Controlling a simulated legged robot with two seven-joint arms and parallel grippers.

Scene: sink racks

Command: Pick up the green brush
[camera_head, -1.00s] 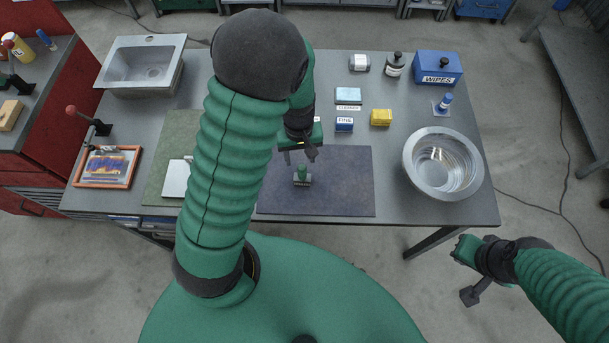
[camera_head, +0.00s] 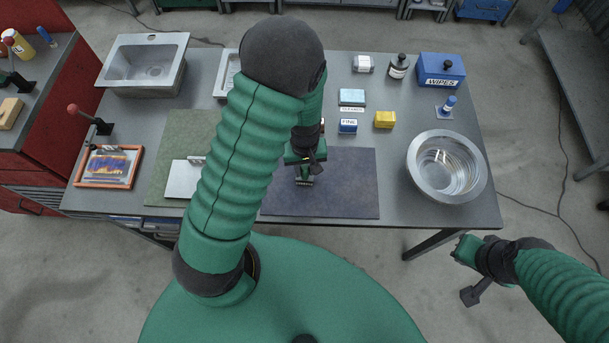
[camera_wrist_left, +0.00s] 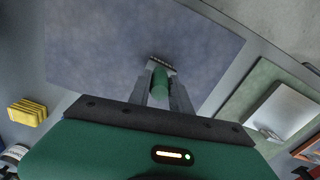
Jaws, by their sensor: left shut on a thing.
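The green brush (camera_head: 304,179) is on the dark blue mat (camera_head: 345,190) in the head view, partly hidden under my left gripper (camera_head: 304,170). In the left wrist view the brush's green handle (camera_wrist_left: 160,84) lies between the two grey fingers of my left gripper (camera_wrist_left: 168,92), and its bristle end (camera_wrist_left: 162,63) points away. My left gripper is shut on the brush, at or close above the mat; any gap below is hard to tell. My right gripper (camera_head: 470,270) hangs off the table at the lower right, and its jaws are not clear.
A steel bowl (camera_head: 446,180) stands right of the mat. A yellow sponge (camera_head: 384,119), a blue FINE box (camera_head: 348,126) and a blue WIPES box (camera_head: 440,69) are behind. A steel sink (camera_head: 143,87) and an orange-framed picture (camera_head: 108,183) are at the left.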

